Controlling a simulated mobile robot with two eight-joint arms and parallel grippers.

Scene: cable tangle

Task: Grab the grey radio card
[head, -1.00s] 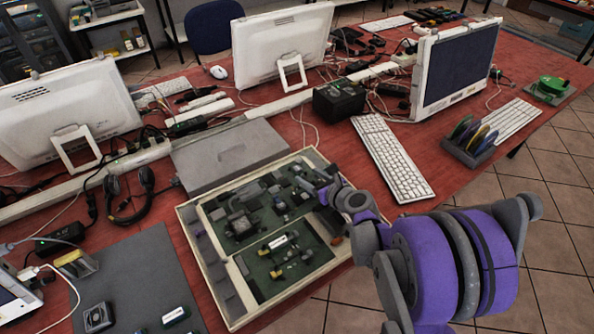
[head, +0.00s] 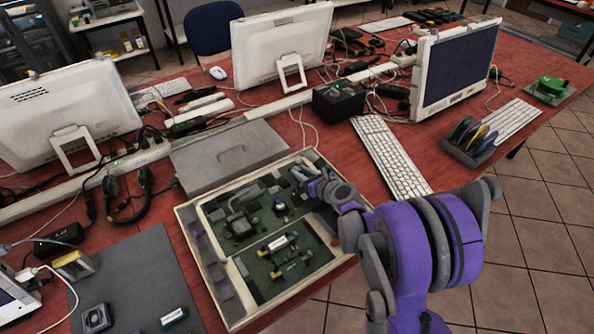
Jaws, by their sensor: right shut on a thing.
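An open shallow case (head: 222,298) with a pale rim lies on the red table, its dark green inserts (head: 262,222) holding several small parts. My right gripper (head: 300,176) is over the back right corner of the case, its arm coming in from the lower right. It is shut on a small grey piece at its fingertips, which looks like the grey radio card, mostly hidden by the fingers and too small to read clearly. Whether the piece touches the case cannot be told. My left gripper is not in view.
A grey closed box (head: 228,158) stands right behind the case. A white keyboard (head: 392,160) lies to the right. A grey mat (head: 130,275) with small devices is at the left. A headset (head: 128,200) and loose cables lie nearby.

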